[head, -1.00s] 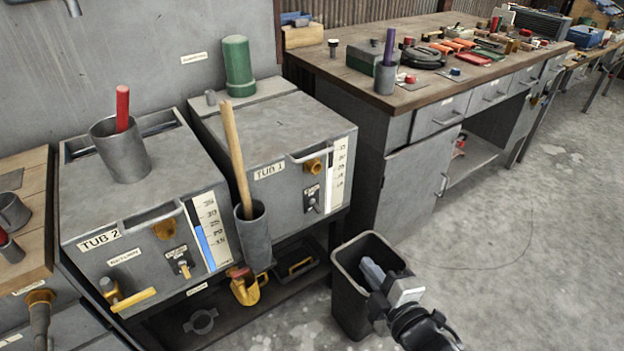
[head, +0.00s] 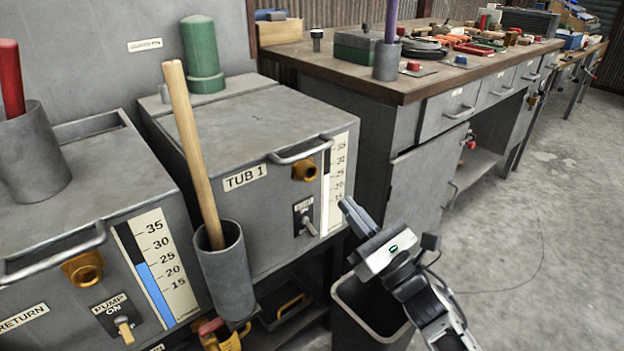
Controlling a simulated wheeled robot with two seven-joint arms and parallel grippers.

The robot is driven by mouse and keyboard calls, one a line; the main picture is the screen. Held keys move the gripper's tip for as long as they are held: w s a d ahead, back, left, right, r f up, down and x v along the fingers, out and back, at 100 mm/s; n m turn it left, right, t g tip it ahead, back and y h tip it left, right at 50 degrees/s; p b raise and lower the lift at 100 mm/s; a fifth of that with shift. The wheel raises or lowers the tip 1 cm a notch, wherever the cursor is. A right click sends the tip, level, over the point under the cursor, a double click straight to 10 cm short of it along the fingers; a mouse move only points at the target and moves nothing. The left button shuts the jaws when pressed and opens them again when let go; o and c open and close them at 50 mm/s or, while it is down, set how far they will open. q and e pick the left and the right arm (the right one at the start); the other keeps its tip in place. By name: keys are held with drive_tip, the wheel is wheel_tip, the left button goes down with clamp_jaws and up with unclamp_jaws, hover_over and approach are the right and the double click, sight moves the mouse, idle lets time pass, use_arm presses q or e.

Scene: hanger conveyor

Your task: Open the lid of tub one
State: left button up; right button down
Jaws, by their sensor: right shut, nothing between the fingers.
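Tub one is a grey metal box labelled TUB 1 (head: 246,178) in the middle of the head view. Its flat grey lid (head: 250,120) is down on top, with a bar handle (head: 300,152) along the front edge at the right. My right gripper (head: 350,212) is shut and empty. It appears in front of the tub's right front corner, below and to the right of the handle, apart from it. My left gripper is out of view.
A tall holder (head: 226,272) with a wooden stick (head: 193,150) stands at the tub's front left. A green cylinder (head: 203,55) stands behind the lid. Tub two (head: 95,190) is at left. A dark bin (head: 345,318) stands below my right gripper. A workbench (head: 390,150) is at right.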

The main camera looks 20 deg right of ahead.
drive_tip(key=p+x, duration=0.1)
drive_tip(key=x, duration=0.8)
drive_tip(key=shift+w+r, duration=0.25)
drive_tip(key=shift+r, duration=0.05)
drive_tip(key=shift+a+r, duration=0.1)
drive_tip(key=shift+a, duration=0.1)
